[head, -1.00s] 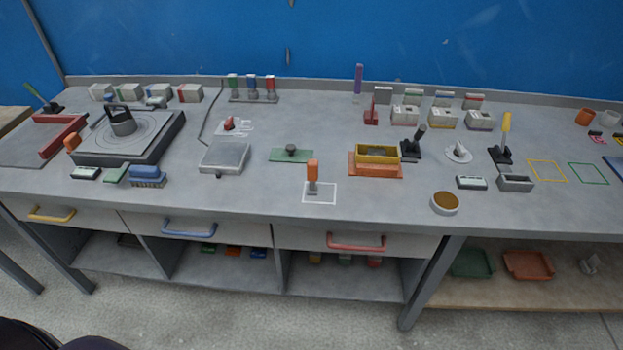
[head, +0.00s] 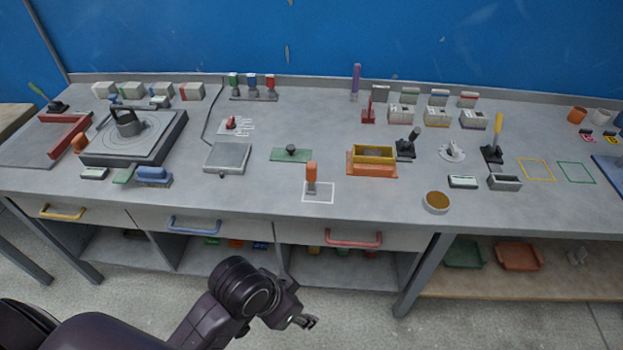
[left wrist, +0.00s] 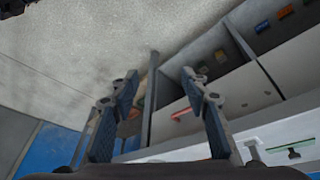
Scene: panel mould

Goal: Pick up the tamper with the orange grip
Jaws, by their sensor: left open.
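The tamper with the orange grip (head: 311,174) stands upright near the front edge of the bench, inside a white outlined square (head: 327,197). My left gripper (head: 308,322) is in front of the bench and below its top, to the lower left of the tamper, open and empty. In the left wrist view its two fingers (left wrist: 162,115) are spread apart with nothing between them. I cannot make out the tamper for certain in the left wrist view. My right gripper is in neither view.
The bench front has drawers with a blue handle (head: 194,226) and a red handle (head: 353,239). Near the tamper are a green plate with a knob (head: 290,154), a scale-like plate (head: 227,157), an orange mould with a yellow frame (head: 372,168) and a round bowl (head: 437,202).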

